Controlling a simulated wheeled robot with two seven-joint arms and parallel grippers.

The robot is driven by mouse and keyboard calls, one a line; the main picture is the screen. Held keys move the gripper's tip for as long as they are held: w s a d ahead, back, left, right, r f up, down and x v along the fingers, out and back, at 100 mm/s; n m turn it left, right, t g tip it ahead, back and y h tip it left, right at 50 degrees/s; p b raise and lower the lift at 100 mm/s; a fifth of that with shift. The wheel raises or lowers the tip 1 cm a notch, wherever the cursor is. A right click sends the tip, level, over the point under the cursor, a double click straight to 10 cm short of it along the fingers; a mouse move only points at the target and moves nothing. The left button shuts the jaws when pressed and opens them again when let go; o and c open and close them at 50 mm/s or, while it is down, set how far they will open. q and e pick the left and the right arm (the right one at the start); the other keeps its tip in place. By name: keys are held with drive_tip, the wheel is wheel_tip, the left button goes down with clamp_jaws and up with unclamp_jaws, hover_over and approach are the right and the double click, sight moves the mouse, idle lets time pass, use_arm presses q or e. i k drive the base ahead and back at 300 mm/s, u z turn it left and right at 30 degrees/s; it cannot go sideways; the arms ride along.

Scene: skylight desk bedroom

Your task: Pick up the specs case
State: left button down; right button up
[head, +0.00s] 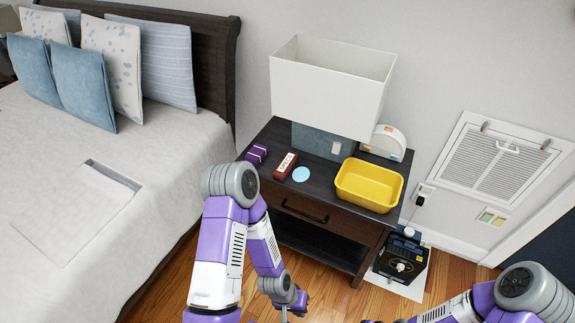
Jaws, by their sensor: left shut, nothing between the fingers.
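On the dark nightstand (318,200) lie a small purple item (256,154) at the left and a dark red oblong item (286,166) with a pale label beside it. I cannot tell for sure which of the two is the specs case. My left gripper (284,314) is at the bottom edge, low in front of the nightstand, mostly cut off. It is shut and empty, apart from both items.
A yellow bin (369,184), a light blue disc (301,174), a white-shaded lamp (330,85) and a rounded white device (384,143) are also on the nightstand. The bed (130,160) is at the left. A black device (401,260) stands on the floor at the right.

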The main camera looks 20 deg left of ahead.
sight(282, 171)
drive_tip(key=z, duration=1)
drive_tip(key=i, duration=0.7)
drive_tip(key=u, duration=2.35)
